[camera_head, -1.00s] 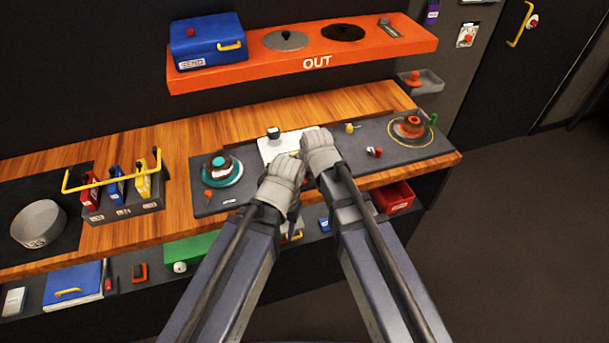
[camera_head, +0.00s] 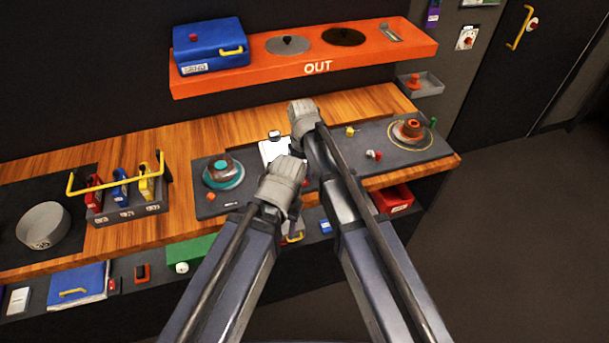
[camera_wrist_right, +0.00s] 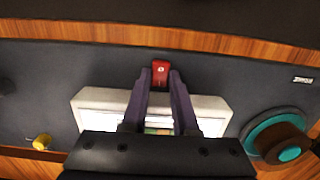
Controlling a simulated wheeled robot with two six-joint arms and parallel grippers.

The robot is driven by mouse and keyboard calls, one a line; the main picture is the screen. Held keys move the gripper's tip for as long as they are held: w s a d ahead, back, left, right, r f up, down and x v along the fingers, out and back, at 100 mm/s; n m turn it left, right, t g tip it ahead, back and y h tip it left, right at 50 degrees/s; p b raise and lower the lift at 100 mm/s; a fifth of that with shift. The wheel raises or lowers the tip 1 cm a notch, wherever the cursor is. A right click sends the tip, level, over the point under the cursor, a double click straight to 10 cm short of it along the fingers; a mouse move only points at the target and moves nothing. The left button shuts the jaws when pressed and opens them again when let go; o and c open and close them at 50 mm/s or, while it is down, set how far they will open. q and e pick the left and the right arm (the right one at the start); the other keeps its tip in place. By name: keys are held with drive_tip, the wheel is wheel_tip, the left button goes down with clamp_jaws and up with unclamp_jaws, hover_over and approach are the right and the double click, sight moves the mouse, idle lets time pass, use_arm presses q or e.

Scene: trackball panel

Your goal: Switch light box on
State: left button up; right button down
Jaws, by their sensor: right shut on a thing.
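The light box (camera_head: 272,151) is a white box on the dark panel, partly hidden by my grippers in the head view. In the right wrist view the white box (camera_wrist_right: 100,103) has a bright white top behind my fingers. A red switch (camera_wrist_right: 160,70) with a small pale mark stands at its edge, between my right fingertips. My right gripper (camera_wrist_right: 160,84) is shut on this switch. In the head view the right gripper (camera_head: 304,118) is over the panel and its fingertips are hidden. My left gripper (camera_head: 284,185) hangs near the panel's front edge; its finger opening is not clear.
A teal and brown trackball (camera_head: 223,172) lies left of the light box. An orange trackball (camera_head: 410,130) is at the panel's right. Small yellow (camera_head: 351,131) and red (camera_head: 374,155) knobs stand between. The orange OUT shelf (camera_head: 300,72) overhangs the back.

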idle(0.3)
drive_tip(key=c, duration=0.7)
unclamp_jaws()
drive_tip(key=r+p, duration=0.7)
drive_tip(key=shift+w+a+r+p, duration=0.1)
drive_tip(key=shift+w+r+p, duration=0.15)
drive_tip(key=shift+r+p, duration=0.15)
